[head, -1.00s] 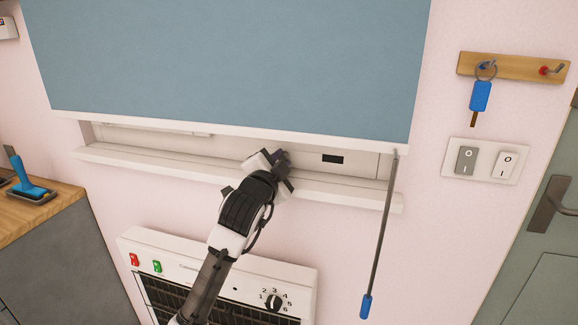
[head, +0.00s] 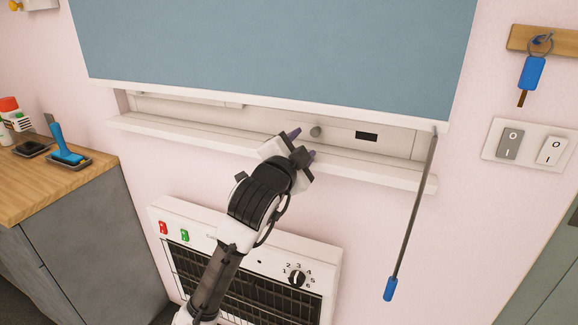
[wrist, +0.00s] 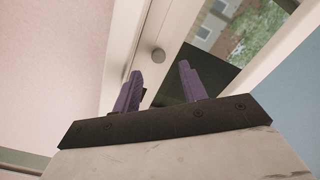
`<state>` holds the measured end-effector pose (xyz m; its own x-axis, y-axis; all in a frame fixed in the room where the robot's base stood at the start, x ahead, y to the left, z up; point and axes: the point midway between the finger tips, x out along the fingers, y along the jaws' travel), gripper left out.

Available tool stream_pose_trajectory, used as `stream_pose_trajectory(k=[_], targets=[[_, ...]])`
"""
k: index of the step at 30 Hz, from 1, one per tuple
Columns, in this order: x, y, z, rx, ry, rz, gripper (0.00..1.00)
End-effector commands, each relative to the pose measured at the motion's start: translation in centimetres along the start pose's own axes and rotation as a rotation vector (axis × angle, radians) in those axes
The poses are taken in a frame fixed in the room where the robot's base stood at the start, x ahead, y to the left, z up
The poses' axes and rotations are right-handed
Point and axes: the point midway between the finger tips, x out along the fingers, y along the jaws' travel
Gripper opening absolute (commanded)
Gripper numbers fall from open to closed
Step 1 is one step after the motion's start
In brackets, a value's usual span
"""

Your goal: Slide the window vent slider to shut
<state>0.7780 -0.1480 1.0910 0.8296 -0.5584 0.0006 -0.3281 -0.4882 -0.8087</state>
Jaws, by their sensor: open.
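A small grey round knob (head: 316,131) sits on the white lower window frame, and it also shows in the wrist view (wrist: 158,55). It looks like the vent slider's knob. To its right, a dark rectangular slot (head: 367,136) is visible in the same frame strip. My gripper (head: 302,145) is open, with its purple fingertips just left of and below the knob in the head view. In the wrist view, the fingers (wrist: 159,70) are apart and the knob appears beyond their tips, between them in the picture. No contact shows.
A blue blind (head: 270,50) hangs over the window above my gripper. The white sill (head: 390,178) runs below it, with a heater (head: 170,212) underneath. A blue-tipped wand (head: 410,230) hangs to the right. A counter with small items stands at left.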

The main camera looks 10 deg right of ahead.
Motion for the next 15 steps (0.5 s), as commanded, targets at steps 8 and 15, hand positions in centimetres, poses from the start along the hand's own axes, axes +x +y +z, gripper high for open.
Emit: stream_pose_trajectory(k=[8, 15], targets=[[-5.8, 0.1, 0.2, 0.001, -0.001, -0.003, 0.43], [-7.7, 0.0, 0.1, 0.000, -0.001, 0.000, 0.43]])
